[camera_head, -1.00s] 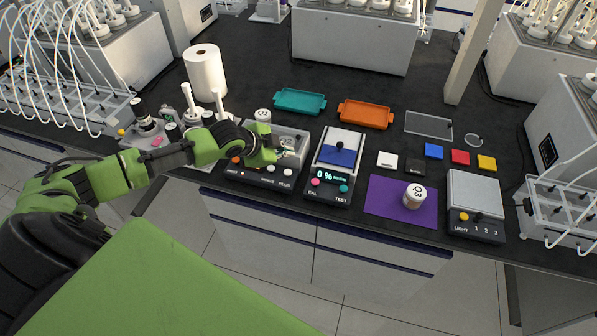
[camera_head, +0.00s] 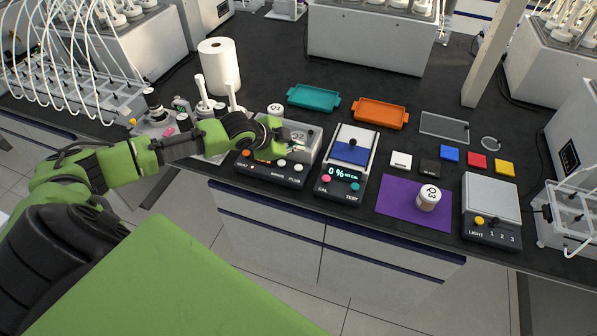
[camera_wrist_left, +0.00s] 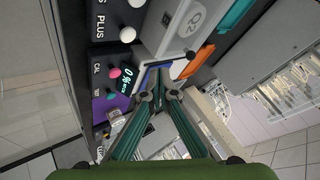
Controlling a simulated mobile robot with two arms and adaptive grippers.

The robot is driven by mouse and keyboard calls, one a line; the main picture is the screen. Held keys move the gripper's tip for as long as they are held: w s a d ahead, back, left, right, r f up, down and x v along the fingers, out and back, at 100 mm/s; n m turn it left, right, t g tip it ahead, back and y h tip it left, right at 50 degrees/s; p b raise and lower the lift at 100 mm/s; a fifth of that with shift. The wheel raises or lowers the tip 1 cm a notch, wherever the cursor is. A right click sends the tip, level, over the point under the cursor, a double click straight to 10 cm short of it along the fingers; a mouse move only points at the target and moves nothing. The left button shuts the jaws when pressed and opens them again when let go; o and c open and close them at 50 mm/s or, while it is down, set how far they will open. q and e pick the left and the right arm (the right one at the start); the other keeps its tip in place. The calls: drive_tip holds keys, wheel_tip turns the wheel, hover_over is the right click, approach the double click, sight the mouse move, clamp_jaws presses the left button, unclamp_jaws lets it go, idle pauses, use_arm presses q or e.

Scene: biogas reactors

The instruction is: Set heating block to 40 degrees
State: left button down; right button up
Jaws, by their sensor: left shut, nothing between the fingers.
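The heating block (camera_head: 312,152) is a grey unit with a dark sloped front panel labelled HEAT, MINUS and PLUS. An orange button (camera_head: 248,154) is at its left, and white buttons (camera_head: 298,167) are toward its right. In the left wrist view the PLUS button (camera_wrist_left: 127,34) is white and round, apart from the fingers. My left gripper (camera_head: 285,150) is over the block, hiding part of its top and front; no display on it is readable. Its fingers (camera_wrist_left: 159,97) meet, shut and empty. My right gripper is in neither view.
A tester showing 0 % (camera_head: 345,172) stands close to the right of the block. A purple mat (camera_head: 395,200) with a jar labelled Q3 (camera_head: 428,198) lies further right. A paper roll (camera_head: 219,68) and teal tray (camera_head: 313,98) stand behind. Bottles stand at left.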

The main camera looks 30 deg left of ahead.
sight(300, 166)
use_arm(q)
wheel_tip(300, 166, down, 3)
drive_tip(key=shift+f+b, duration=0.2)
drive_tip(key=shift+b, duration=1.05)
drive_tip(key=shift+f+b, duration=0.5)
drive_tip(key=shift+f, duration=0.65)
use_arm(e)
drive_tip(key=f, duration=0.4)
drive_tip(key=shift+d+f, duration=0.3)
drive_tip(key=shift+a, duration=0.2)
use_arm(q)
drive_tip(key=shift+f, duration=0.4)
drive_tip(key=shift+f+b, duration=0.45)
drive_tip(key=shift+f, duration=0.5)
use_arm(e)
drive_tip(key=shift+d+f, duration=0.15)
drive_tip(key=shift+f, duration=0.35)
use_arm(q)
drive_tip(key=shift+r, duration=0.1)
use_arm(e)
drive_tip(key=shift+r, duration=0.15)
use_arm(q)
drive_tip(key=shift+r+p, duration=1.3)
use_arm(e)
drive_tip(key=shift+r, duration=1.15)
